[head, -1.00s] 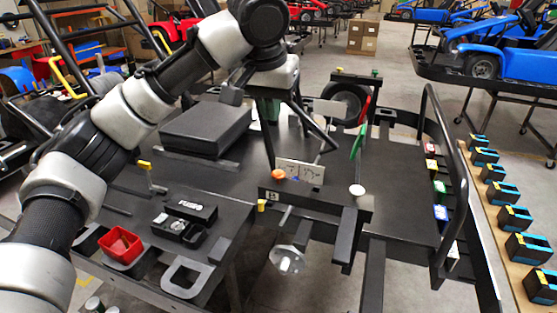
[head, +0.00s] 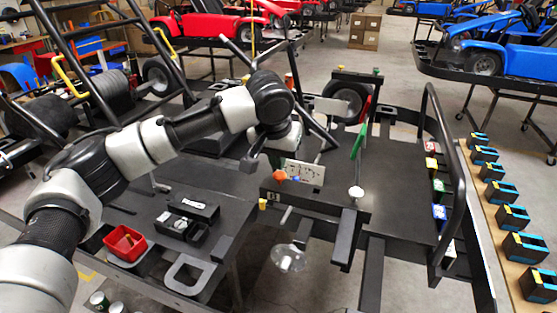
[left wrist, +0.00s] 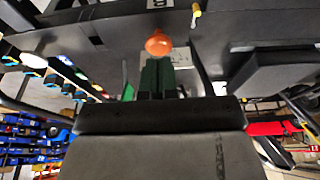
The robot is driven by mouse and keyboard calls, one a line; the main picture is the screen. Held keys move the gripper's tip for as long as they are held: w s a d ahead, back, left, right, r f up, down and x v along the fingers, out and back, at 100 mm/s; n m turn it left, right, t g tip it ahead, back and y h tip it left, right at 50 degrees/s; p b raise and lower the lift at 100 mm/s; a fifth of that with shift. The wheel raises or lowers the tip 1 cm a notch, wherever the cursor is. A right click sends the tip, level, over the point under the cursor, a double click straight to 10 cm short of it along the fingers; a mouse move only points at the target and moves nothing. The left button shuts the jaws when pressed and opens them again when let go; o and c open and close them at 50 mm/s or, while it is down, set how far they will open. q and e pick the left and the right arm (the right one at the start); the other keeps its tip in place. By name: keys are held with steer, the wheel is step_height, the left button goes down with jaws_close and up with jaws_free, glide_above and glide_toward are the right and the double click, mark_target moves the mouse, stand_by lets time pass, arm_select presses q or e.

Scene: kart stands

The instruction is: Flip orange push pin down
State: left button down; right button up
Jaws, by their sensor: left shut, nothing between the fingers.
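The orange push pin (head: 279,176) sits on the black crossbar (head: 318,205) of the kart frame, beside a small white plate (head: 304,171). My left gripper (head: 276,163) reaches down from above, its tips right by the pin. In the left wrist view the two dark green fingers (left wrist: 158,62) are together with nothing between them, and the orange pin's round head (left wrist: 158,43) shows just past their tips. I cannot tell whether they touch it. My right gripper is not in view.
A yellow pin (head: 262,204) and a white-headed pin (head: 356,192) are at the crossbar's ends. A green upright piece (head: 358,142) stands behind it. A red bin (head: 124,243) and a black box (head: 188,220) lie at the left. A black rail (head: 448,170) rises at the right.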

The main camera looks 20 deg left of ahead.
arm_select(q)
steer(key=shift+f, duration=0.8)
steer(key=shift+f, duration=0.15)
